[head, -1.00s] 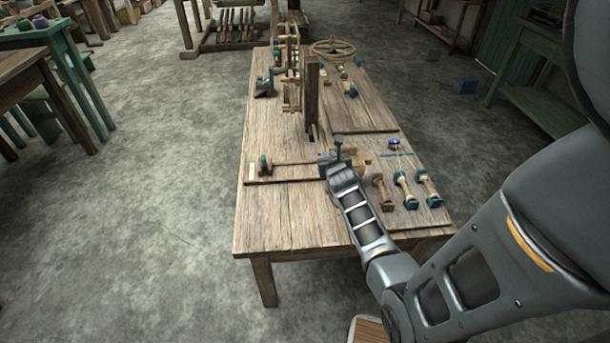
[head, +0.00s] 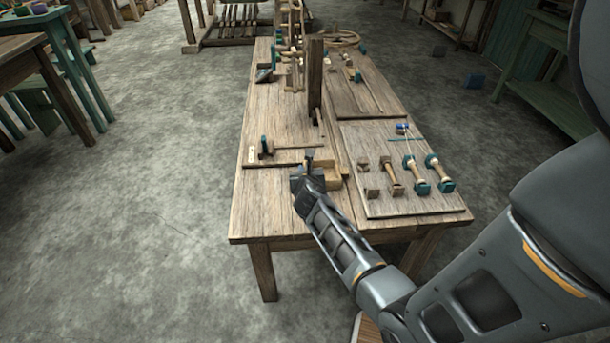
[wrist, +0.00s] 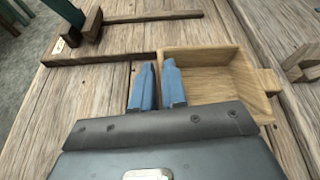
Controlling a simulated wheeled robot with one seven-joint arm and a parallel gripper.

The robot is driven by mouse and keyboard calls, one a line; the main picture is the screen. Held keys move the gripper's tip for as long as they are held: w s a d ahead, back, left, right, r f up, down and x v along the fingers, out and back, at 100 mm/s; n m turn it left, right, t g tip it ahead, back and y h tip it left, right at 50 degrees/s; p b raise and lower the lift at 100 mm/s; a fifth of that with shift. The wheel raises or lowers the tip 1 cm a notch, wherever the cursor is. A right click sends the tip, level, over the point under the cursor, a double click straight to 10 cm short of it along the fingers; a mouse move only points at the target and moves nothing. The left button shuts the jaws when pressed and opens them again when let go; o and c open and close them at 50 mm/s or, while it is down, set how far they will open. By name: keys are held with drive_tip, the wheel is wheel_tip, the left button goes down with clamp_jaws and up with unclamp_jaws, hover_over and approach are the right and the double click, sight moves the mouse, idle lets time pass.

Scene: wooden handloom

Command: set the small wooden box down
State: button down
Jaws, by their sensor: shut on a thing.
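The small wooden box (head: 332,174) is open-topped, pale and empty, with a small knob on its right side in the wrist view (wrist: 215,76). My gripper (head: 309,163) is shut on the box's left wall; its two blue fingers (wrist: 158,84) straddle that wall in the wrist view. The box looks upright and level, low over or on the bare table top (head: 275,209), left of the raised board. I cannot tell if its underside touches the wood. The dark gripper body hides its near left corner.
The raised board (head: 395,203) at right carries several spools, with a blue bobbin (head: 402,128) behind them. A wooden rod with a dark green end piece (head: 267,146) lies behind and left of the box. An upright post (head: 315,78) stands farther back. The table's front left is clear.

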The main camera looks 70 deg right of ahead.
drive_tip(key=shift+f, duration=0.15)
drive_tip(key=c, duration=1.2)
unclamp_jaws()
drive_tip(key=shift+o, duration=0.2)
